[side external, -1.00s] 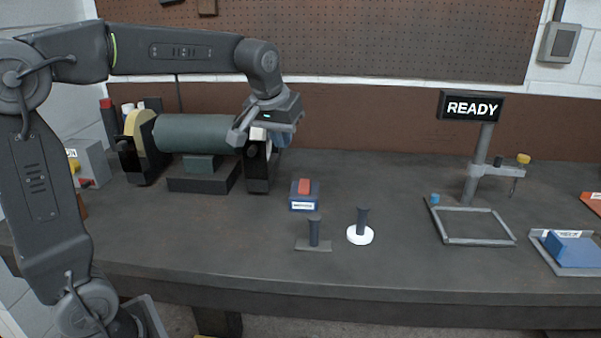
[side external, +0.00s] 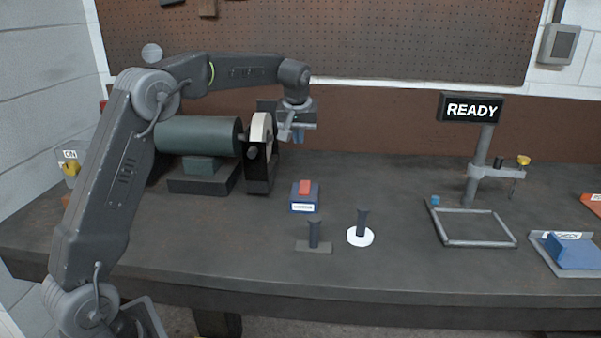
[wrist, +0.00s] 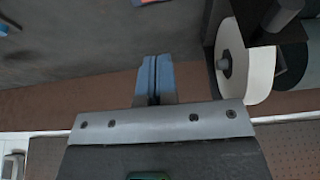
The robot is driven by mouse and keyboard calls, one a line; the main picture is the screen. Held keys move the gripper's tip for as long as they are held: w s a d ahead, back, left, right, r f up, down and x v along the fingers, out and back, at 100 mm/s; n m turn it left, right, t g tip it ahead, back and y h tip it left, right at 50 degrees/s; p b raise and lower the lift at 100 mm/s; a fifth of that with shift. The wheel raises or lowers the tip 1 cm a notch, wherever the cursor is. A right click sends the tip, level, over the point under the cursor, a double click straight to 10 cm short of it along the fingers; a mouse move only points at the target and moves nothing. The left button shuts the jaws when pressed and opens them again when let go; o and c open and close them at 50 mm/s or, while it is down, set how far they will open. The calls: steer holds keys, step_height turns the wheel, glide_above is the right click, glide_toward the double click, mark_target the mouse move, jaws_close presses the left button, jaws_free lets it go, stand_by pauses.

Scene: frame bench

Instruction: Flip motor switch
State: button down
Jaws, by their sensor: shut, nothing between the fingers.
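A grey switch box (side external: 61,158) with an "ON" label and a yellow lever (side external: 71,168) stands at the far left of the bench, partly hidden behind my arm. The green bench motor (side external: 195,135) with a pale wheel (side external: 260,128) stands at the back left; the wheel also shows at the right in the wrist view (wrist: 250,65). My gripper (side external: 298,137) hangs just right of the wheel, above the bench and far from the switch box. Its blue fingertips are shut together and empty in the wrist view (wrist: 154,72).
A blue block with a red top (side external: 304,195) sits mid-bench. Two dark upright pegs (side external: 314,234) (side external: 362,222) stand in front of it. A grey frame (side external: 474,242), a post with a "READY" sign (side external: 472,108) and a blue block on a tray (side external: 571,250) are at right.

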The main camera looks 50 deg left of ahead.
mark_target(301, 182)
steer(key=x, duration=1.4)
steer(key=shift+s+d+f, duration=0.1)
steer(key=shift+s+d, duration=0.2)
steer(key=shift+d, duration=0.05)
steer(key=shift+f, duration=0.1)
steer(key=shift+w+a+f, duration=0.15)
steer(key=shift+a+f, duration=0.05)
steer(key=shift+f, duration=0.2)
steer(key=shift+s+d+r, duration=0.3)
steer(key=shift+s+d, duration=0.2)
steer(key=shift+d, duration=0.05)
